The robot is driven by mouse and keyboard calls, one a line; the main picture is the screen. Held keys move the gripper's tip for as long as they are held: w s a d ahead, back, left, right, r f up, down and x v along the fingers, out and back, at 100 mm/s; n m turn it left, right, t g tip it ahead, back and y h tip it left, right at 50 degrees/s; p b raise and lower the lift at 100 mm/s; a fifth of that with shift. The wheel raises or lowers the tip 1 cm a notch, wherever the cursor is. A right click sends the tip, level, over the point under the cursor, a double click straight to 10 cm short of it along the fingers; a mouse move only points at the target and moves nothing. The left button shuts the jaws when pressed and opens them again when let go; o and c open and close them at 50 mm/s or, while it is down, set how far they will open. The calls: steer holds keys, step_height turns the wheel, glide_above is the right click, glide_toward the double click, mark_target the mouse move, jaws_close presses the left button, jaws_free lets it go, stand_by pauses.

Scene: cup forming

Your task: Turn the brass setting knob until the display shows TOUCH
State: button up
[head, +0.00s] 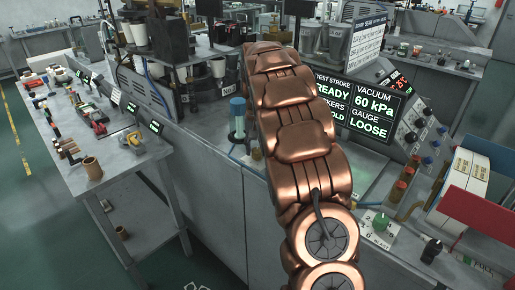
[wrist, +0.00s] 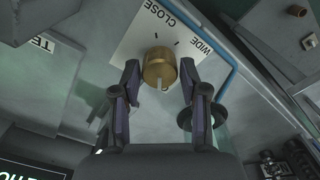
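The brass knob (wrist: 158,66) stands on a white plate (wrist: 128,50) marked CLOSE and WIDE in the wrist view. A pale mark on the knob faces the bottom of the picture. My gripper (wrist: 160,70) is open, with one finger on each side of the knob; narrow gaps seem to show, though contact is hard to judge. In the head view the display (head: 366,112) reads GAUGE LOOSE and VACUUM 60 kPa; its left part is partly covered by my copper arm. I cannot make out the knob or my gripper there.
A blue tube (wrist: 226,85) and a dark round part (wrist: 200,118) lie close to the right finger in the wrist view. In the head view, a blue-topped cylinder (head: 237,113) stands left of my arm, and a side table (head: 112,165) holds several tools.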

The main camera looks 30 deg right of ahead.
mark_target(257, 149)
steer(key=shift+o, duration=1.3)
step_height(257, 149, up, 12)
stand_by(0.3)
